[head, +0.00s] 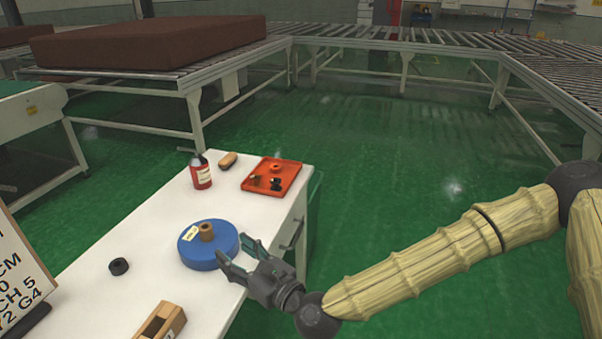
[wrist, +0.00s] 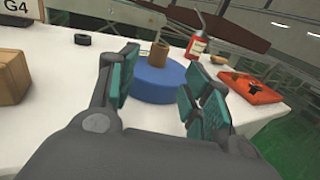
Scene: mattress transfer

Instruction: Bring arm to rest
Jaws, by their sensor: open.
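My gripper (head: 238,262) is open and empty at the right edge of the white table (head: 113,244). My arm reaches in from the right of the head view. The fingers point at a round blue disc (head: 196,251) that lies on the table, with a small brown cylinder (head: 206,231) standing on it. In the wrist view the open fingers (wrist: 155,92) frame the blue disc (wrist: 158,82) and the brown cylinder (wrist: 159,54). Nothing is between the fingers; I cannot tell whether a fingertip touches the disc.
A red bottle (head: 201,174), a brown brush-like piece (head: 228,160) and an orange tray (head: 289,175) stand on the table's far end. A black ring (head: 119,266) and a wooden box (head: 172,319) are nearer. Roller conveyors (head: 430,47) lie beyond open green floor (head: 400,130).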

